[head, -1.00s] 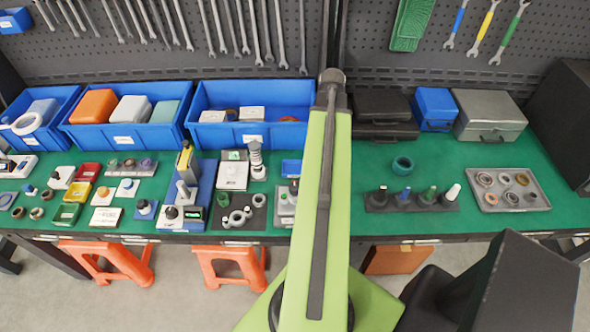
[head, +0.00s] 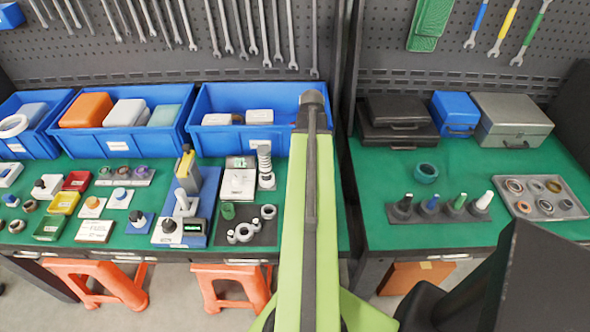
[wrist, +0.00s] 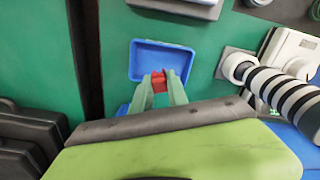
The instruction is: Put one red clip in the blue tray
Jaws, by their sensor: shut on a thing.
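In the wrist view, the small blue tray (wrist: 152,48) lies on the green bench top. It is a shallow rectangle with a raised rim, and its visible floor is empty. My gripper (wrist: 159,81) has two pale green fingers shut on a red clip (wrist: 158,83). The clip overlaps the tray's near edge in the picture; its height above the tray cannot be told. In the head view my arm covers the gripper, the clip and the blue tray.
A black-and-white striped column (wrist: 278,88) stands right of the tray in the wrist view. Black cases (wrist: 30,140) are at lower left. In the head view, large blue bins (head: 205,133) line the back.

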